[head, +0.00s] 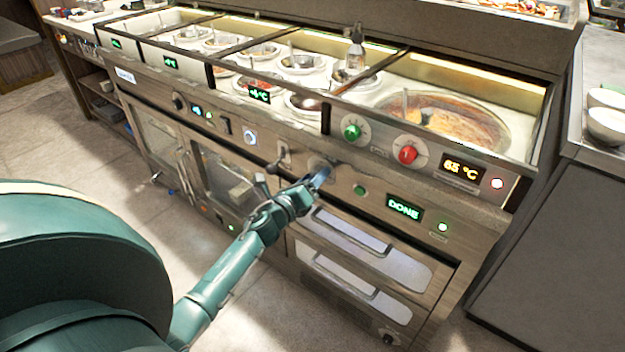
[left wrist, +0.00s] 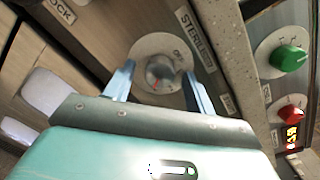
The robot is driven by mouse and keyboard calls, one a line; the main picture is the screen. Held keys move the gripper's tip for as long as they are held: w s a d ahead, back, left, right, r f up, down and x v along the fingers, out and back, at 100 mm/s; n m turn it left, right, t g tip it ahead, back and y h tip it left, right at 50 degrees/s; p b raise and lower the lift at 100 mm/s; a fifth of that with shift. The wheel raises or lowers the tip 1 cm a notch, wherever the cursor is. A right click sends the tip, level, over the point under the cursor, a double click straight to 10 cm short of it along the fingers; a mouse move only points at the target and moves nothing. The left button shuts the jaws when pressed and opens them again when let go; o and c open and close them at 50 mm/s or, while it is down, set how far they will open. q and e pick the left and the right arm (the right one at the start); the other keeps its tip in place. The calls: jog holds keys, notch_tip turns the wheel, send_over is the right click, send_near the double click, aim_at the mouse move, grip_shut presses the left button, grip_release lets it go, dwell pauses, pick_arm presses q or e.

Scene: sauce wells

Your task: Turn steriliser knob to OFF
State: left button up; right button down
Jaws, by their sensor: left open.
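In the head view my left gripper (head: 320,178) is at the front panel and mostly hides the knob. My right gripper is not in view.
A green knob (head: 352,131) and a red knob (head: 408,154) sit on the ledge above. A green button (head: 360,190) and a DONE display (head: 405,208) are to the right. A lever (head: 284,155) is to the left, and drawers with handles (head: 345,275) are below.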

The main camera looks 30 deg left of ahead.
pick_arm(q)
jog(key=shift+c, duration=0.5)
jog(key=c, duration=0.9)
jog(key=shift+o, duration=0.2)
